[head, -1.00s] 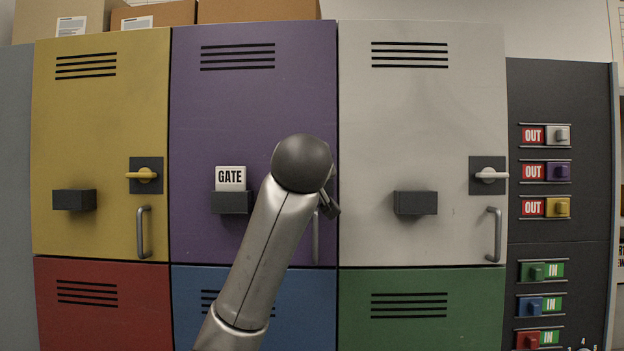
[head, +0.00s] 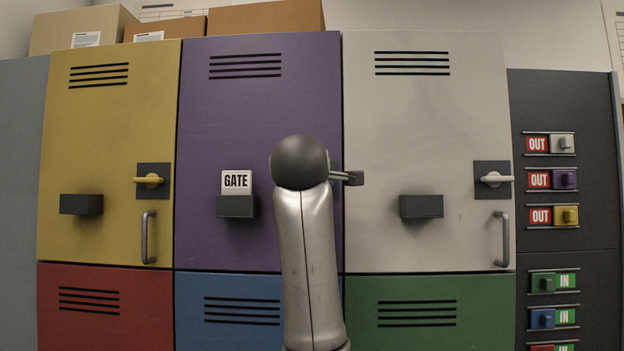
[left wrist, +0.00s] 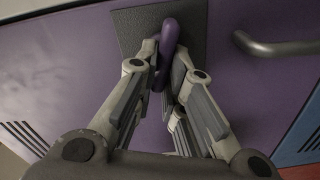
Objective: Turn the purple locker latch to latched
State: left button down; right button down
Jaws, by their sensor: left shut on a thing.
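The purple locker door (head: 260,110) is the middle one in the upper row. Its purple latch handle (left wrist: 162,70) shows in the left wrist view on a dark square plate (left wrist: 135,30), lying across the line of the grey pull handle (left wrist: 275,46). My left gripper (left wrist: 165,58) is shut on the latch handle, a finger on each side. In the head view my left gripper (head: 348,177) reaches sideways at the door's right edge; my arm hides the purple latch and pull handle there. My right gripper is not in view.
A GATE card (head: 236,181) stands in a dark holder (head: 236,207) on the purple door. The yellow locker (head: 105,110) and white locker (head: 420,110) flank it, their latches horizontal. A dark panel (head: 590,110) of OUT and IN sliders stands at the right.

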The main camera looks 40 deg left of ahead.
pick_arm(q)
jog(key=shift+f+n, duration=0.15)
jog(key=shift+n, duration=0.85)
jog(key=shift+f+n, duration=0.15)
jog(key=shift+n, duration=0.85)
jog(key=shift+a, duration=0.1)
jog(key=c, duration=1.5)
grip_release()
jog(key=shift+s, duration=0.1)
jog(key=v, duration=1.2)
